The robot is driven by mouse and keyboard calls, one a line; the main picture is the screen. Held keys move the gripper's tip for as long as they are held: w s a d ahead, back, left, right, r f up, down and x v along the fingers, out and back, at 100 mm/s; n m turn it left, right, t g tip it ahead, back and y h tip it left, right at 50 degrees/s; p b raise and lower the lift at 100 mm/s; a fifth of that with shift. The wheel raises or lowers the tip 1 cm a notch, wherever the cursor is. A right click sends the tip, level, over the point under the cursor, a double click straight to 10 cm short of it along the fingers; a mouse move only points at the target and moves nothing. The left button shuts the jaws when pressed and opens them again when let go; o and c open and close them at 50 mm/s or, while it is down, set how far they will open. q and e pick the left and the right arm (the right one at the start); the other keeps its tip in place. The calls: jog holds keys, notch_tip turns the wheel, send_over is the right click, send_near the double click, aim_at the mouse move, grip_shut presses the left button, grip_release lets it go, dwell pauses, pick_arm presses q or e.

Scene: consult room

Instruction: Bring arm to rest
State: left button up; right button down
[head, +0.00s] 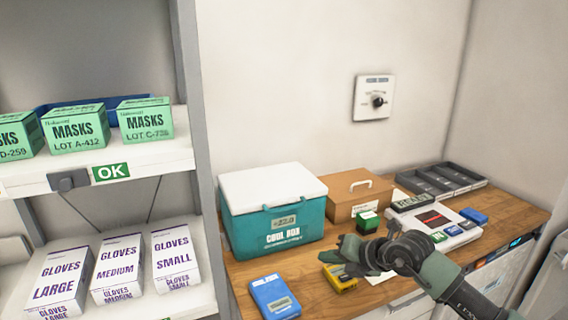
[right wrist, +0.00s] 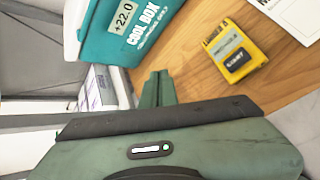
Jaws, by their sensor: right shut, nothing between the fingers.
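My right arm comes in from the lower right in the head view, and my right gripper (head: 345,262) is above the wooden counter, in front of the cool box. In the right wrist view the narrow green fingers of the right gripper (right wrist: 157,88) are shut together with nothing between them. The teal cool box (head: 272,225) with a white lid stands on the counter behind it. A yellow device (head: 340,279) lies on the counter just below the gripper; in the right wrist view it lies apart from the fingers. My left gripper is not in view.
A blue device (head: 274,297) lies near the counter's (head: 240,272) front edge. A brown box (head: 352,194), a small green box (head: 367,221), a white device (head: 436,220) and a grey tray (head: 440,180) stand behind. The shelf at left holds mask boxes (head: 76,128) and glove boxes (head: 118,267).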

jog(key=s+a+r+t+y, duration=0.1)
jog(key=s+a+r+y, duration=0.2)
jog(key=a, duration=0.2)
jog(key=s+a+r+y, duration=0.2)
jog(key=s+a+y, duration=0.1)
jog(key=a, duration=0.2)
notch_tip(320, 180, up, 7)
jog(key=s+d+m+t+y, duration=0.1)
jog(key=s+m+t, duration=0.1)
jog(key=m+t, duration=0.55)
jog(key=s+d+f+m+t+h, duration=0.1)
jog(key=d+f+m+h, duration=0.2)
jog(key=d+m+h, duration=0.5)
jog(key=s+d+f+m+t+h, duration=0.15)
jog(key=d+f+m+h, duration=0.35)
jog(key=m, duration=0.5)
jog(key=s+d+f+m+g+h, duration=0.4)
jog(key=s+d+f+g, duration=0.25)
jog(key=f, duration=0.25)
jog(key=s+a+f+m+g+y, duration=0.1)
jog(key=s+a+f+g+y, duration=0.1)
jog(key=s+f+g, duration=0.65)
jog(key=s+a+f+g+y, duration=0.15)
jog(key=s+f, duration=0.35)
jog(key=s, duration=0.9)
notch_tip(320, 180, down, 26)
jog(key=s, duration=0.2)
jog(key=s+d+f+g, duration=0.2)
jog(key=s+f, duration=1.4)
jog(key=shift+d, duration=0.25)
